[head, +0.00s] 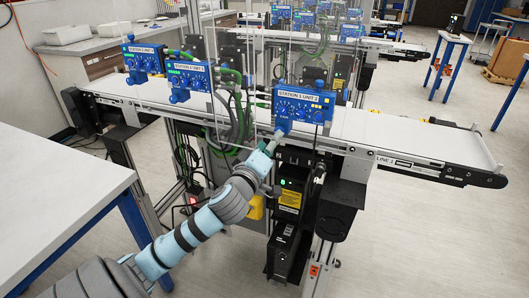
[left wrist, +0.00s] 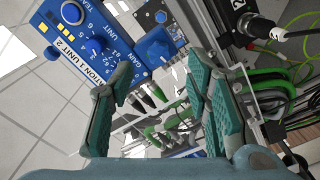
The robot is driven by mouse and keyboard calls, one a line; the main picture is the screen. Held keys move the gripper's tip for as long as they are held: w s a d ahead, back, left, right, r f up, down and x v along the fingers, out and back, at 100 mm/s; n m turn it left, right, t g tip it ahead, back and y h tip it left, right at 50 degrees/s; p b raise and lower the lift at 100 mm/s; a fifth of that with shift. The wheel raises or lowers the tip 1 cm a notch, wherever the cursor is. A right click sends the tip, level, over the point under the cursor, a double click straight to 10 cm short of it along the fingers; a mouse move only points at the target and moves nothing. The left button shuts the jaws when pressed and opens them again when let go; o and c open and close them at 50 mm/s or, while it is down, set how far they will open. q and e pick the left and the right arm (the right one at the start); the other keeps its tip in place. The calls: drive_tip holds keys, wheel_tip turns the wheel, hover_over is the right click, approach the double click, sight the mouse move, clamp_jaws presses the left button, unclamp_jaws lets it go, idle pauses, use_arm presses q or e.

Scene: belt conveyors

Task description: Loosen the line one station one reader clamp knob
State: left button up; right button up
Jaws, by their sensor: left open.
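In the left wrist view a blue knob (left wrist: 155,48) on a blue block lies ahead, between the lines of my two fingers; it looks like the reader clamp knob, though no label on it can be read. Beside it is the blue control box marked Station 1 Unit 2 (left wrist: 72,40), with its own dials. In the head view this box (head: 303,103) hangs over the line 1 belt. My left gripper (head: 272,145) is just below the box's lower left corner. It also shows in the left wrist view (left wrist: 160,68), open and empty, its fingers apart from the knob. My right gripper is out of view.
A clear panel (head: 222,80) and grey and green cables (head: 238,115) stand close left of my gripper. The line 1 belt (head: 400,135) runs empty to the right. Black units (head: 287,245) hang below it. A white table (head: 50,190) is at the left.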

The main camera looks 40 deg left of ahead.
use_arm(q)
drive_tip(key=v, duration=0.6)
drive_tip(key=shift+s, duration=0.15)
